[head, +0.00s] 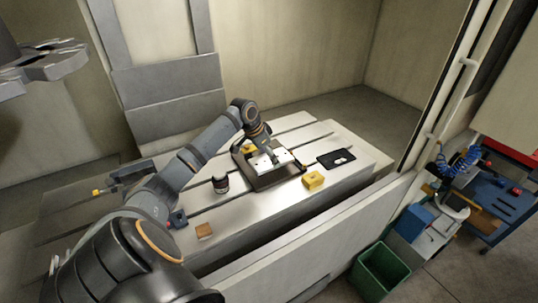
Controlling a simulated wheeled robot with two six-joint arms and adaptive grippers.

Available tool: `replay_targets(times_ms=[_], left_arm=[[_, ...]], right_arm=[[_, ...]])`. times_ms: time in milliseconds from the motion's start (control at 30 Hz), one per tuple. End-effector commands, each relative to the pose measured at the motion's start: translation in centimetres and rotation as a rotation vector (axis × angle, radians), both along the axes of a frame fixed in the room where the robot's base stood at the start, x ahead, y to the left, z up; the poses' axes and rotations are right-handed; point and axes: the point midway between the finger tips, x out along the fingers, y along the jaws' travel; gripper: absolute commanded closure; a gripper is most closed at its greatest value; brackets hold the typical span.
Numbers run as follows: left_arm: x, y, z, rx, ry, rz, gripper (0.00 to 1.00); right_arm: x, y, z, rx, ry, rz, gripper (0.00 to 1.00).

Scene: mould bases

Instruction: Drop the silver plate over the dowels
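The silver plate (262,163) is a small bright piece at the dark mould base (279,178) in the middle of the machine table. My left gripper (271,157) points down right at the plate. Its fingers are too small and dark to tell whether they are open or shut, or whether they touch the plate. I cannot tell whether the plate rests on the base or sits just above it. The dowels cannot be made out. My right gripper is not in view.
The slotted table (260,218) also carries a yellow block (313,180), a black mat (330,161) with small pale pieces, a dark round container (220,184), a brown block (204,231) and a vice (130,173). A green bin (379,271) stands outside the enclosure.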

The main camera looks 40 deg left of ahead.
Motion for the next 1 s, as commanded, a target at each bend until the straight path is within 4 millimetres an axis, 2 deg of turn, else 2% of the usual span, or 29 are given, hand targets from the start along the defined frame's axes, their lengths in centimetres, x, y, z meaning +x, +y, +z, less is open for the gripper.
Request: replay_targets(times_ms=[33, 133, 300, 533, 800, 1000], left_arm=[[0.0, 0.0, -1.0, 0.001, -0.002, -0.001, 0.76], [0.1, 0.0, -1.2, -0.001, -0.002, 0.000, 0.76], [0.1, 0.0, -1.7, -0.001, -0.003, 0.000, 0.76], [0.1, 0.0, -1.7, 0.000, -0.003, -0.001, 0.76], [0.0, 0.0, -1.6, -0.001, -0.002, 0.000, 0.76], [0.0, 0.0, -1.8, 0.000, -0.002, -0.001, 0.76]], right_arm=[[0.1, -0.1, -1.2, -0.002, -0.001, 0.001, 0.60], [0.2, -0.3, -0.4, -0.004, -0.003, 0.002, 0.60], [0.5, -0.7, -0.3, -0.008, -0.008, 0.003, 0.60], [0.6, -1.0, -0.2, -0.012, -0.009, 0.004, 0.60], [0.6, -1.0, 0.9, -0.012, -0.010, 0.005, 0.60], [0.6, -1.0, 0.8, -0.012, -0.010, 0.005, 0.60]])
